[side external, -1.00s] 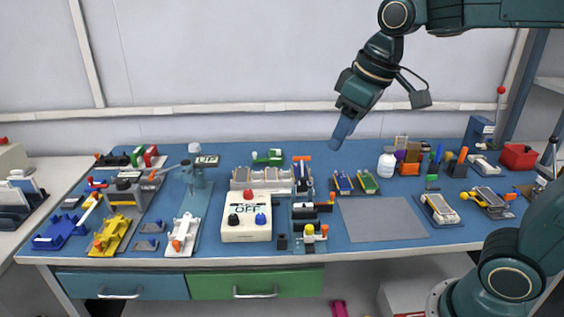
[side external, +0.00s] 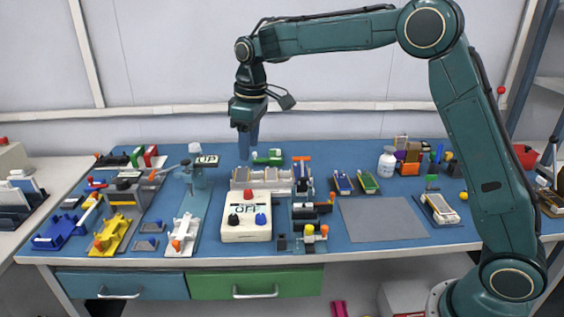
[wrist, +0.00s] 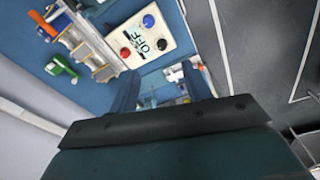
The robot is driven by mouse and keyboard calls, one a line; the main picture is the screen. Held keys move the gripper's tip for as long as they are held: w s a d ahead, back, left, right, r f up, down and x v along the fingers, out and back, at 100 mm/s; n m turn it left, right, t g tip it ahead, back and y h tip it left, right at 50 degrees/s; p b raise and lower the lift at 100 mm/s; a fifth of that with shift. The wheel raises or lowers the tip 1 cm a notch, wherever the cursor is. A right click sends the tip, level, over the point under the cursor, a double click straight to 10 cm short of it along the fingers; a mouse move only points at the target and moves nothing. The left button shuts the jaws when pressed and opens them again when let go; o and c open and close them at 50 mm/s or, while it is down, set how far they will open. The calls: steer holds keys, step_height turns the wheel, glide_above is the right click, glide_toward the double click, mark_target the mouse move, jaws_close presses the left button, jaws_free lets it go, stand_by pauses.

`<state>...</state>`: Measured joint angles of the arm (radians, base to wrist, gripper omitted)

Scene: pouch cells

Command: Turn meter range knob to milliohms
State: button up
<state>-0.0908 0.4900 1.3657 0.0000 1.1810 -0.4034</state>
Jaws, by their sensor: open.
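The meter (side external: 232,233) is a cream box on the bench with a display reading OFF. It has a red knob (side external: 249,193) at the back, a black knob (side external: 234,219) at front left and a blue knob (side external: 260,218) at front right. Which one is the range knob I cannot tell. My gripper (side external: 245,155) points down, open and empty, in the air above and behind the meter. In the wrist view the meter (wrist: 172,38) shows beyond the spread fingers (wrist: 160,88), apart from them.
A row of grey and white blocks (side external: 262,178) stands right behind the meter. A clamp stand (side external: 205,180) is to its left and a jig with coloured handles (side external: 303,210) to its right. A bare grey mat (side external: 385,218) lies further right.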

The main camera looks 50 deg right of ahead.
steer(key=n+g, duration=0.1)
steer(key=n, duration=0.1)
glide_above(232, 217)
step_height(232, 217, down, 9)
steer(key=shift+f, duration=0.15)
steer(key=shift+w+d+f, duration=0.1)
step_height(232, 217, down, 14)
steer(key=shift+r, duration=0.2)
stand_by(0.4)
steer(key=c, duration=1)
